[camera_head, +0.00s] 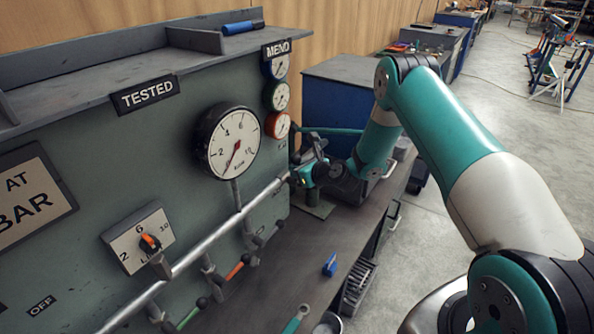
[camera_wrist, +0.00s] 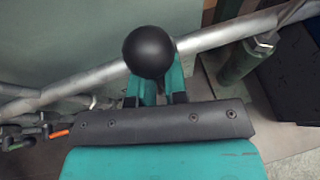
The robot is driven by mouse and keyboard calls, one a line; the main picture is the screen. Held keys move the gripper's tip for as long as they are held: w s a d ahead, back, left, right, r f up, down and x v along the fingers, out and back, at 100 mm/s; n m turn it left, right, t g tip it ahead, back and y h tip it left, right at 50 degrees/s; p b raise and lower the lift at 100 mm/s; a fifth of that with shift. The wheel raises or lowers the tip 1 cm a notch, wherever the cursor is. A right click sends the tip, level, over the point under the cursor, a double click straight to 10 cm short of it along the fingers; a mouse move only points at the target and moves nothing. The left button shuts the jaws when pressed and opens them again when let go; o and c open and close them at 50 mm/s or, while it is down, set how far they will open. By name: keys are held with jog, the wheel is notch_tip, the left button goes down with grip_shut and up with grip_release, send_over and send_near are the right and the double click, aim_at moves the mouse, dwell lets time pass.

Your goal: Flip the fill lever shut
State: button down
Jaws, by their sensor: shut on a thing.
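A black ball knob (camera_wrist: 151,52) sits at the tips of my gripper (camera_wrist: 158,86) in the wrist view, and the teal fingers are shut on it. I take it as the fill lever's knob; the lever's arm below it is hidden by the fingers. In the camera_head view my gripper (camera_head: 301,170) is at the far right end of the panel, by the end of the silver pipe (camera_head: 225,226). The knob cannot be made out clearly there. The large round gauge (camera_head: 228,145) has its needle pointing down, near the low end of its scale.
Orange (camera_head: 237,267) and green (camera_head: 190,313) handles hang below the pipe. A selector knob (camera_head: 150,242) is on the panel's lower left. In the wrist view a green cylinder (camera_wrist: 237,63) stands right of the fingers.

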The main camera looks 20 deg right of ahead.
jog(key=shift+d+f, duration=0.1)
jog(key=c, duration=1.2)
grip_release()
jog(key=shift+o, duration=0.2)
jog(key=b+v, duration=0.4)
jog(key=v, duration=1.3)
jog(key=shift+s, duration=0.25)
